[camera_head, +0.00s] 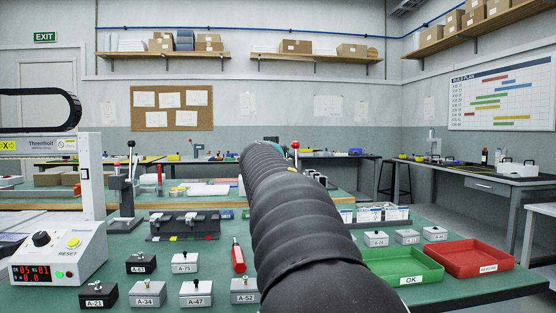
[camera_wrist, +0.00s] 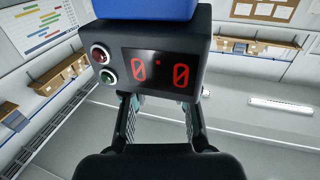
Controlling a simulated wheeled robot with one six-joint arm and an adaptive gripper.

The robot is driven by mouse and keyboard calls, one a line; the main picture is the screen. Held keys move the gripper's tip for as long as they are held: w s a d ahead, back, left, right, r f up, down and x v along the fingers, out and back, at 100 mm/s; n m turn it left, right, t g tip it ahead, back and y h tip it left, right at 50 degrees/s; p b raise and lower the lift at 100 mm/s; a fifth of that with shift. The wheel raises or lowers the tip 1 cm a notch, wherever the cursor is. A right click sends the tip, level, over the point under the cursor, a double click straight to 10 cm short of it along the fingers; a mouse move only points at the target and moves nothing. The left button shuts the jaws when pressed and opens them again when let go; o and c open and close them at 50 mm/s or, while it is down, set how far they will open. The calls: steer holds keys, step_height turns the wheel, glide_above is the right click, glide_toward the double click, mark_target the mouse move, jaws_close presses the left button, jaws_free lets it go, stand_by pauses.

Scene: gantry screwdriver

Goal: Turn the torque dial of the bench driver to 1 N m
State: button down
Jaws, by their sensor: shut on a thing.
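A control box (camera_head: 58,256) with a black dial (camera_head: 40,239), a yellow RESET button (camera_head: 74,242) and a red readout stands at the left of the green bench in the head view. The readout includes "05", "01" and what looks like "0.0". In the wrist view, a dark driver unit (camera_wrist: 188,39) with a blue upper body (camera_wrist: 150,8) fills the top. Its red display reads 0.0. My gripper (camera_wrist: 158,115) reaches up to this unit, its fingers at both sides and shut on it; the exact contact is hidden. My arm hides the gripper in the head view.
Small labelled boxes (camera_head: 147,293) and a red-handled screwdriver (camera_head: 238,256) lie on the bench. A green OK tray (camera_head: 390,275) and a red tray (camera_head: 475,259) stand at the right. A lever press (camera_head: 127,190) stands behind the control box.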

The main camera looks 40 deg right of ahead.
steer(key=shift+n+t+y, duration=0.5)
steer(key=shift+t+y, duration=0.1)
steer(key=c, duration=0.9)
jaws_free()
steer(key=v, duration=1.2)
steer(key=shift+a, duration=0.1)
